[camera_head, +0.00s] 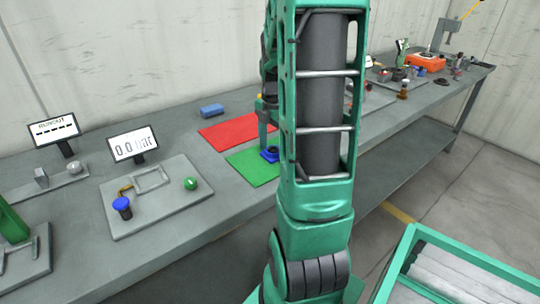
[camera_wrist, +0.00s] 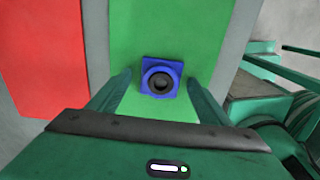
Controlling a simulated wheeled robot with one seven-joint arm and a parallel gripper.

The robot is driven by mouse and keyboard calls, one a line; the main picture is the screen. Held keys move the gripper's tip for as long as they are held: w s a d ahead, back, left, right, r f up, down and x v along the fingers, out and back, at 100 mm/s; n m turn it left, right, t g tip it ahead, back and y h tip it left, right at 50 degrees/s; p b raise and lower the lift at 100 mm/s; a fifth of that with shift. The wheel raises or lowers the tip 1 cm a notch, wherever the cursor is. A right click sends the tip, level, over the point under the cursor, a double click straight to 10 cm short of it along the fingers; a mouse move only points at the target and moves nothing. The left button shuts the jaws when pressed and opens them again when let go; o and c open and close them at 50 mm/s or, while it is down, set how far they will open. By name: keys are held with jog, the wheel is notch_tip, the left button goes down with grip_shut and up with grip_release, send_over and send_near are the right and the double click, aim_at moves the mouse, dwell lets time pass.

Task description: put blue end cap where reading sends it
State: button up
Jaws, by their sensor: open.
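The blue end cap (camera_wrist: 148,67) lies on the green mat (camera_wrist: 128,35), its dark round hole facing the wrist camera. In the head view the blue end cap (camera_head: 270,154) shows partly beside my arm, on the green mat (camera_head: 250,172). My gripper (camera_wrist: 158,85) is open, its two fingers to either side of the cap in the wrist view; contact cannot be told. In the head view my gripper (camera_head: 266,125) is mostly hidden behind my arm. The red mat (camera_head: 225,133) lies beside the green one and is empty. A display (camera_head: 132,144) reads 0.0 bar.
A grey plate (camera_head: 150,205) before the display carries a blue-topped fitting (camera_head: 122,206) and a green ball (camera_head: 190,184). A second display (camera_head: 54,130) shows dashes. A blue block (camera_head: 212,110) lies behind the red mat. Tools and small parts crowd the bench's far right.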

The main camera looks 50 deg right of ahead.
jog(key=shift+c, duration=0.4)
jog(key=c, duration=1.4)
jog(key=shift+r, duration=0.2)
